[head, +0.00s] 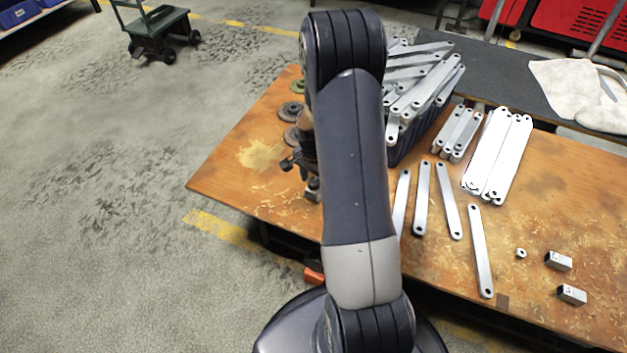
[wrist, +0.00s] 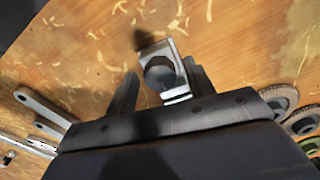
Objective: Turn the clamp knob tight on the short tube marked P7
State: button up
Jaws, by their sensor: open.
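A short square metal piece (wrist: 174,92) stands on the wooden table between my open fingers in the wrist view. A dark grey round shape fills its top; I cannot tell whether this is a knob or an opening. No P7 mark is legible on it. My gripper (wrist: 160,71) is open around this piece, one finger on each side, with no clear contact. In the head view my gripper (head: 294,162) is partly hidden behind my arm, just above a small metal piece (head: 313,190). Two short tubes (head: 558,260) (head: 571,294) lie at the right; their dark marks are unreadable.
Several loose flat brackets (head: 422,198) lie right of my arm, with stacked brackets (head: 500,150) behind. A dark crate (head: 408,148) heaped with brackets stands close behind my arm. Round discs (head: 291,111) lie at the table's left. A small nut (head: 521,253) is near the tubes.

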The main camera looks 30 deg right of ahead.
jog(key=n, duration=0.4)
jog(key=shift+n, duration=2.4)
jog(key=shift+c, duration=0.4)
jog(key=c, duration=0.8)
